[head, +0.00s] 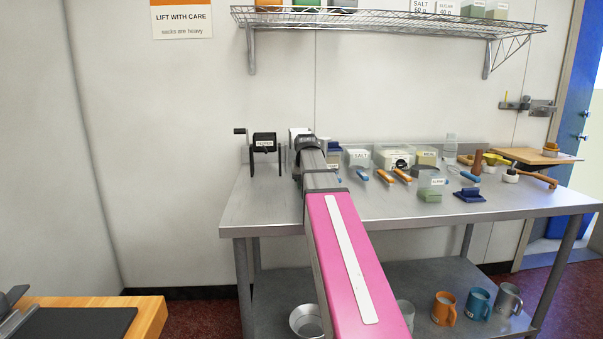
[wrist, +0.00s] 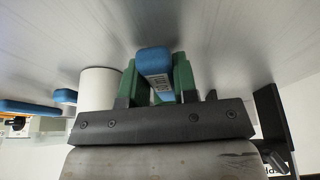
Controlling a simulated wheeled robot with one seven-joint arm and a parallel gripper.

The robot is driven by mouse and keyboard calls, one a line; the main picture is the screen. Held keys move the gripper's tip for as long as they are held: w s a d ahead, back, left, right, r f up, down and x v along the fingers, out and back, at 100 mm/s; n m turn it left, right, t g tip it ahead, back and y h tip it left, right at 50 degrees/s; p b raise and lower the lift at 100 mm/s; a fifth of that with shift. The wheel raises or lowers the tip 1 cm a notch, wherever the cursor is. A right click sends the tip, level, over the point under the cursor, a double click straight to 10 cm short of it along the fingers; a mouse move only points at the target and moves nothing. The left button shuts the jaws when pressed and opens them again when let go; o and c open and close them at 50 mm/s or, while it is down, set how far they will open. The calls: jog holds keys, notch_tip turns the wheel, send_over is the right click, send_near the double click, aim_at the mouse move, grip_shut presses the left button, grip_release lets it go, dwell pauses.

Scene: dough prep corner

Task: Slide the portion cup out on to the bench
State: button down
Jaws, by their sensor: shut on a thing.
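My gripper (wrist: 158,85) shows in the wrist view, with green fingers shut on a blue-ended block (wrist: 154,60). The block has a grey face with small lettering that I cannot read. A plain white cylinder (wrist: 98,88) stands just left of the fingers, apart from the held block. I cannot tell whether either of these is the portion cup. In the head view my pink and grey arm reaches over the bench (head: 262,205) to its back left. It hides the gripper's fingers and what they hold.
A black crank device (head: 265,148) stands left of my arm. The bench's front right is clear. A wire shelf (head: 390,17) hangs above.

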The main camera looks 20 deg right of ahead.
jog(key=shift+s+a, duration=0.3)
jog(key=shift+s, duration=0.9)
jog(key=shift+s+a, duration=0.3)
jog(key=shift+s, duration=0.95)
jog(key=shift+s+a, duration=0.3)
jog(key=shift+s, duration=0.9)
jog(key=c, duration=0.8)
grip_release()
jog(key=shift+r, duration=0.1)
